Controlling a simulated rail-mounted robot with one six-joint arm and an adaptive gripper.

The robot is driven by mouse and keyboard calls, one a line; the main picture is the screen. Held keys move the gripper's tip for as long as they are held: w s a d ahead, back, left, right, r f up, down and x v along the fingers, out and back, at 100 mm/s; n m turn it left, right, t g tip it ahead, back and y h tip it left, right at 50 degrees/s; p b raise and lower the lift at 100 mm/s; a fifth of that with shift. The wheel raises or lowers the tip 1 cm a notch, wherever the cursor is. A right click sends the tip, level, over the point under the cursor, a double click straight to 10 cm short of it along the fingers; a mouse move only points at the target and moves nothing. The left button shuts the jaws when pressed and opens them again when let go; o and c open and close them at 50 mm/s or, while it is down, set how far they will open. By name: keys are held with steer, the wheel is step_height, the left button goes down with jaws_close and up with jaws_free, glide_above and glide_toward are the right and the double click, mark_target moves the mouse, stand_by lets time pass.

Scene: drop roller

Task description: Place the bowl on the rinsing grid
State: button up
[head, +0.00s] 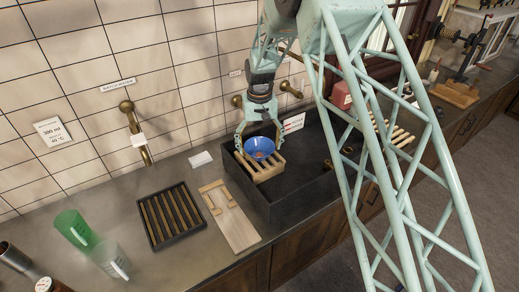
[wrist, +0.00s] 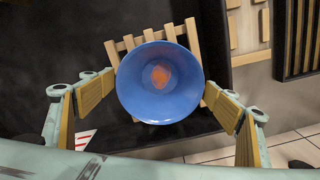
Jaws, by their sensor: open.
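The blue bowl (head: 260,147) sits on a slatted wooden grid (head: 268,172) at the left end of the dark sink. In the wrist view the bowl (wrist: 160,83) shows from above, with an orange-brown patch on its inside bottom. The grid's slats (wrist: 194,38) stick out around its rim. My gripper (head: 259,140) is above the grid, with its fingers spread on either side of the bowl. The bowl's underside is hidden.
A dark slatted tray (head: 172,215) and a wooden board (head: 230,215) lie on the counter left of the sink (head: 300,185). Brass taps (head: 135,130) and the tiled wall are behind.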

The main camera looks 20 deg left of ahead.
mark_target(260, 155)
step_height(260, 155, up, 11)
steer(key=shift+b, duration=0.35)
stand_by(0.8)
stand_by(0.4)
